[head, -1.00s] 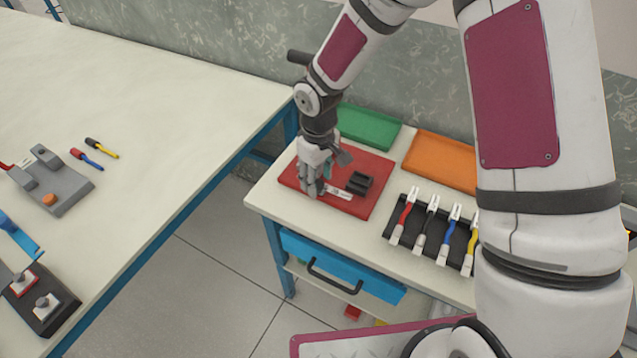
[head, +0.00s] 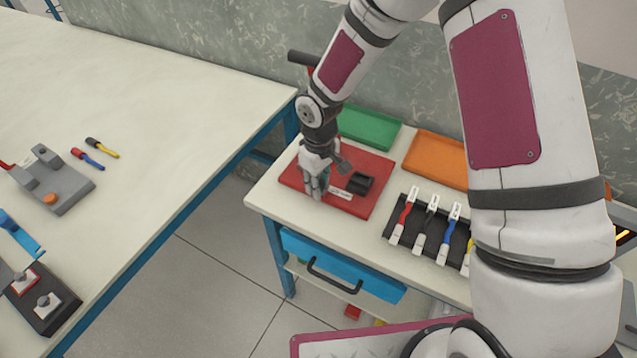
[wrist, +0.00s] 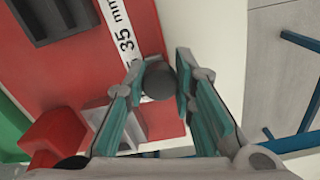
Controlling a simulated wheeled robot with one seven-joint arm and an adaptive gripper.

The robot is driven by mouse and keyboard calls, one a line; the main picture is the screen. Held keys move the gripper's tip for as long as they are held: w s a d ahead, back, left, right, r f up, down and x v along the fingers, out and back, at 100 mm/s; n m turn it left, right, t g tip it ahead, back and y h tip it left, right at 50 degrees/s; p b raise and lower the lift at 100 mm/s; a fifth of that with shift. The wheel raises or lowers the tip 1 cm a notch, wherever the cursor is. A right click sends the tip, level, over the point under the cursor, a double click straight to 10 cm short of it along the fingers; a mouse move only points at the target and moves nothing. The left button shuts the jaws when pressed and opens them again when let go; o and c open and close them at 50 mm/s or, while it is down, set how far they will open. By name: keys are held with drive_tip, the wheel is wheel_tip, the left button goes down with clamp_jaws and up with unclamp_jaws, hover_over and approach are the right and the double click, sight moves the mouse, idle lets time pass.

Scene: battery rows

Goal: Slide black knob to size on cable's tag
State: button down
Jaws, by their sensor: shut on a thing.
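The black knob (wrist: 159,80) is a round dark piece in the wrist view, between the fingertips of my gripper (wrist: 163,85). My gripper is shut on it. In the head view my gripper (head: 316,194) is low over the left part of a red board (head: 366,208), and its fingers hide the knob. A white strip (wrist: 122,35) printed "35 mm" runs beside the knob across the board; no other size is legible. Cables in red, black, blue and yellow lie in a black rack (head: 420,236) to the right. Their white tags (head: 443,250) are too small to read.
A black block with recesses (head: 360,183) sits on the board just right of my gripper. A green tray (head: 368,127) and an orange tray (head: 437,158) lie behind. A red block (wrist: 55,135) is close to my fingers in the wrist view. The table's front edge is near.

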sight(331, 198)
drive_tip(key=s+d, duration=0.1)
drive_tip(key=s+d+p, duration=0.1)
drive_tip(key=shift+d, duration=0.4)
drive_tip(key=c, duration=1.3)
unclamp_jaws()
drive_tip(key=shift+d, duration=0.1)
drive_tip(key=shift+c, duration=0.2)
drive_tip(key=shift+w, duration=0.1)
drive_tip(key=shift+r, duration=0.35)
wheel_tip(331, 198, up, 11)
drive_tip(key=shift+r, duration=0.15)
